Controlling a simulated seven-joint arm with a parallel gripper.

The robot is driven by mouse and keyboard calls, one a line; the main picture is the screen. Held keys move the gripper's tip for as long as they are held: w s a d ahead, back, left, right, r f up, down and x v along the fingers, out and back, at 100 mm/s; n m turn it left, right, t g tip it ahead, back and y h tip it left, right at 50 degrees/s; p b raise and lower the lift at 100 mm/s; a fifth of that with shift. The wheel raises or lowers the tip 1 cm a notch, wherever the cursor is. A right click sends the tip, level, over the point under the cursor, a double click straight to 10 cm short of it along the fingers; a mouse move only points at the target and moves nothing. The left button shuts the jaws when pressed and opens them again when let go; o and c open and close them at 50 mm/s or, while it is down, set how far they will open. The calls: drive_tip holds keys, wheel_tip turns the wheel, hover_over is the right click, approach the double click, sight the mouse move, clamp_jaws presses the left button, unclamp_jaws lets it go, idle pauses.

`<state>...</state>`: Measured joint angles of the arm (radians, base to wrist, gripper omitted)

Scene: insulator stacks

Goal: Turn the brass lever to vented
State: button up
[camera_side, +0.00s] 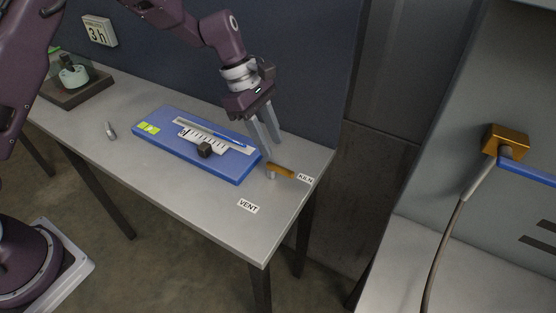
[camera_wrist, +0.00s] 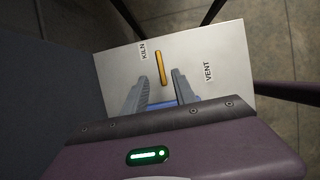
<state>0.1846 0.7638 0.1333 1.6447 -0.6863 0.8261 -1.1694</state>
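The brass lever (camera_side: 281,170) is a short bar on a small silver post near the right end of the grey table. Its free end points towards the KILN label (camera_side: 305,179); the VENT label (camera_side: 248,206) lies nearer the front edge. In the wrist view the lever (camera_wrist: 161,67) lies just ahead of my gripper, its near end between the fingertips in the picture. My gripper (camera_side: 273,151) is open and empty, pointing down just behind and above the lever. I cannot tell whether a finger touches it.
A blue tray (camera_side: 240,176) with a scale strip and a dark block sits left of the lever. A small metal piece (camera_side: 110,130) and a dark stand (camera_side: 75,88) are farther left. The tabletop around VENT is clear. A dark wall panel (camera_side: 310,80) rises behind.

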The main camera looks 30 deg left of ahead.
sight(280, 167)
drive_tip(key=x, duration=0.6)
drive_tip(key=shift+d+f, duration=0.1)
drive_tip(key=shift+f, duration=0.1)
clamp_jaws()
